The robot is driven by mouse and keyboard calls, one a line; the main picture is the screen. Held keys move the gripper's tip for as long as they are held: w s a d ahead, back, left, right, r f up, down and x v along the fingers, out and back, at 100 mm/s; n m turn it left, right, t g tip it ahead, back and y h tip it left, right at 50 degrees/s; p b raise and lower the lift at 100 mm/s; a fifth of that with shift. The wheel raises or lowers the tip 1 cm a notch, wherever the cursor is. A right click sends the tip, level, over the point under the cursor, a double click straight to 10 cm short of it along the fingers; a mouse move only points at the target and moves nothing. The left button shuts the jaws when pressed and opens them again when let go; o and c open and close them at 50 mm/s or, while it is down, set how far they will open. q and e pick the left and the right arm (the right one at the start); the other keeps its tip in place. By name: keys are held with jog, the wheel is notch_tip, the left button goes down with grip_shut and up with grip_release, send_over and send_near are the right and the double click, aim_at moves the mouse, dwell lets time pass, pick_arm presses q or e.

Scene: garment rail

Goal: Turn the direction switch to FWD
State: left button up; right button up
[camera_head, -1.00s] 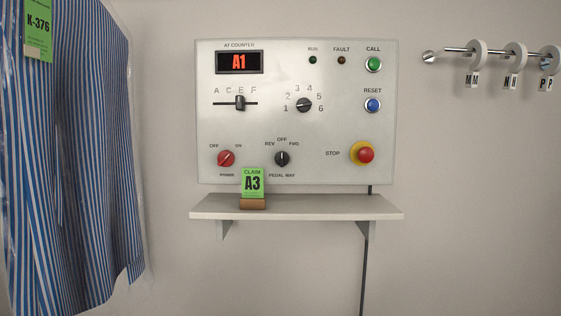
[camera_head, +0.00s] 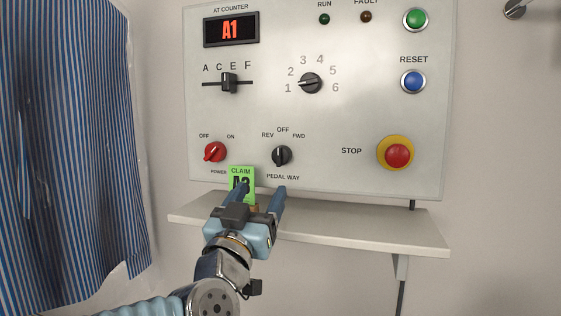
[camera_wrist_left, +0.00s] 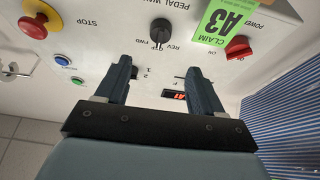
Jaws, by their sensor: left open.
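The direction switch (camera_head: 281,156) is a black knob on the white control panel, labelled REV, OFF and FWD above and PEDAL WAY below. Its pointer is upright, at OFF. It also shows in the left wrist view (camera_wrist_left: 160,30), upside down. My left gripper (camera_head: 263,191) is open and empty, below and a little left of the switch, in front of the shelf. In the left wrist view its two fingers (camera_wrist_left: 160,77) stand apart, and the switch lies beyond the gap between them. My right gripper is not in view.
A green claim card (camera_head: 241,178) reading A3 is partly hidden behind my left gripper. The red power knob (camera_head: 215,152) is left of the switch and the red stop button (camera_head: 397,155) is right. A shelf (camera_head: 350,232) juts out below. A striped garment (camera_head: 65,150) hangs at left.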

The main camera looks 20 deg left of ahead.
aim_at(278, 160)
pick_arm(q)
jog(key=p+x, duration=0.2)
jog(key=x, duration=0.9)
jog(key=shift+f+p, duration=0.1)
jog(key=shift+p, duration=0.2)
jog(key=shift+w, duration=0.7)
jog(key=shift+c, duration=0.5)
jog(key=c, duration=0.9)
